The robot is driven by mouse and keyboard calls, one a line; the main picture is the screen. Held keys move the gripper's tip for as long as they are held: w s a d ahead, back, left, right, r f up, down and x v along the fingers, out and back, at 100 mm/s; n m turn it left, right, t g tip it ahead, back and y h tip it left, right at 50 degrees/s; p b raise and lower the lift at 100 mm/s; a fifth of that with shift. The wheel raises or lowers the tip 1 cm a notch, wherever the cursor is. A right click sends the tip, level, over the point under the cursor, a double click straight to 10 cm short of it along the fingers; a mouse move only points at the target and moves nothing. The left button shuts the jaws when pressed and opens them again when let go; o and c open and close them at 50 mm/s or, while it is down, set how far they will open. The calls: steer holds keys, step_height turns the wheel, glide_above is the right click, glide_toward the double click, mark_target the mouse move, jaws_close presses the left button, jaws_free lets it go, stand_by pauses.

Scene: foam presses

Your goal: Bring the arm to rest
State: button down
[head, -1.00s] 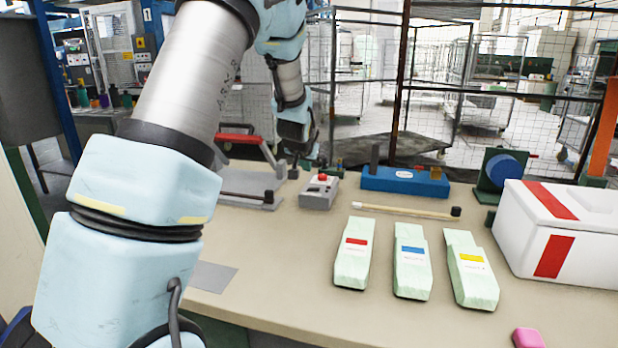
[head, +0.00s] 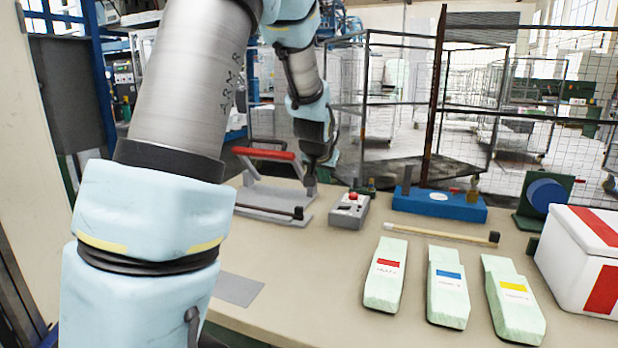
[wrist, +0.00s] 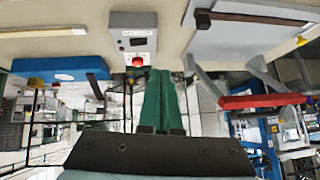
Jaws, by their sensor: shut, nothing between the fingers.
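My gripper (head: 318,178) hangs at the end of my raised arm over the back left of the bench, beside the red-handled press. In the wrist view its two green fingers (wrist: 162,108) lie together with nothing between them. The fingers appear apart from the grey control box with the red button (wrist: 137,50) and from the press (wrist: 262,102). The exact gap to them is hard to tell. In the head view the fingertips are small and dark against the background.
The press (head: 265,205) and control box (head: 350,210) stand near my gripper. A blue block (head: 438,205), a stick (head: 440,232), three pale green foam pieces (head: 447,290) and a white box with red stripes (head: 590,260) lie rightward. The front middle of the bench (head: 320,310) is clear.

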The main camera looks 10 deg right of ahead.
steer(key=s+a+f+n+g+y, duration=0.1)
steer(key=s+a+f+n+g, duration=0.1)
steer(key=s+a, duration=0.8)
steer(key=s+a+f+n+g+y, duration=0.1)
steer(key=s+a+f+g, duration=0.3)
steer(key=s+a, duration=0.6)
steer(key=s+f+n, duration=0.1)
steer(key=s, duration=0.3)
steer(key=shift+s+a+f+n+g+y, duration=0.2)
steer(key=shift+a+f+n+g+y, duration=0.1)
steer(key=shift+a+n, duration=0.1)
steer(key=c, duration=1.6)
jaws_free()
